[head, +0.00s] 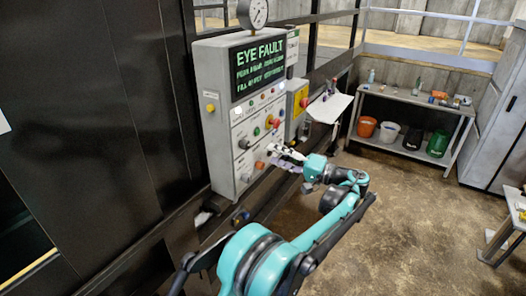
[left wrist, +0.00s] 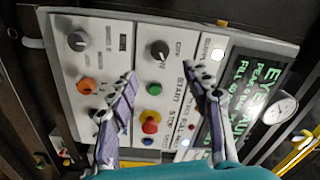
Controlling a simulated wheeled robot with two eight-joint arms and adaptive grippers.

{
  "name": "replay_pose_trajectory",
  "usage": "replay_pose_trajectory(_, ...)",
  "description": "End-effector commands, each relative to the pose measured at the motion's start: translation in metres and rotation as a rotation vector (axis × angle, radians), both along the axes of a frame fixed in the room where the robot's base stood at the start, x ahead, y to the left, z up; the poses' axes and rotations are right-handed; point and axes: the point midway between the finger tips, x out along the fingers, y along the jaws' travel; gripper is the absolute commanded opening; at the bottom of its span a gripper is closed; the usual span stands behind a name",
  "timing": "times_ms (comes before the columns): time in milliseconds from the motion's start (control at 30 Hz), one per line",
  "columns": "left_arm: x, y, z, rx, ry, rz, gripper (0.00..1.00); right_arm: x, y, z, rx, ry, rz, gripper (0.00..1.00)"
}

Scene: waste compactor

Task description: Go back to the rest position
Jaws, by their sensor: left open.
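My left gripper (head: 286,158) is in front of the lower right part of a grey control panel (head: 216,125). It is open, with nothing between its fingers. In the left wrist view its two fingers (left wrist: 163,78) are spread apart, pointing at the panel face. Between and beyond them show a black knob (left wrist: 158,50), a green button (left wrist: 154,88) and a red button (left wrist: 150,122) on a yellow base. I cannot tell whether a fingertip touches the panel. The panel screen (head: 257,66) reads "EYE FAULT". My right gripper is not in view.
A gauge (head: 252,13) tops the panel. A small tilted shelf (head: 329,107) and a yellow box (head: 298,100) are just right of it. A grey rack (head: 411,98) with buckets stands at the back, beside a grey cabinet (head: 496,115). Open brown floor (head: 420,225) lies right of my arm.

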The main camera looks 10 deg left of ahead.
Motion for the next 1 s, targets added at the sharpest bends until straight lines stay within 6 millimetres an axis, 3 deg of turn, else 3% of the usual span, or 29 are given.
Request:
replay_pose_trajectory(200, -0.006, -0.018, 0.000, 0.000, 0.000, 0.000, 0.49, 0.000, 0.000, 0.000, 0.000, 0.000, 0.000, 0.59)
replay_pose_trajectory(567, -0.007, -0.015, -0.001, -0.006, 0.006, -0.001, 0.49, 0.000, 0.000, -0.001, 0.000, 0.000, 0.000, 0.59)
replay_pose_trajectory(667, -0.012, 0.001, -0.006, -0.048, 0.040, -0.008, 0.49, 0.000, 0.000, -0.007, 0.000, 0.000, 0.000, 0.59)
replay_pose_trajectory(767, -0.024, 0.030, -0.017, -0.138, 0.105, -0.027, 0.49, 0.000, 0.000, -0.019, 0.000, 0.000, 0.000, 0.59)
replay_pose_trajectory(900, -0.060, 0.076, -0.048, -0.323, 0.209, -0.076, 0.49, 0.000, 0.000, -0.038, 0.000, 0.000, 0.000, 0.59)
replay_pose_trajectory(1000, -0.094, 0.099, -0.075, -0.464, 0.260, -0.117, 0.49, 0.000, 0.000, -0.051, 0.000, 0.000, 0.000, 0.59)
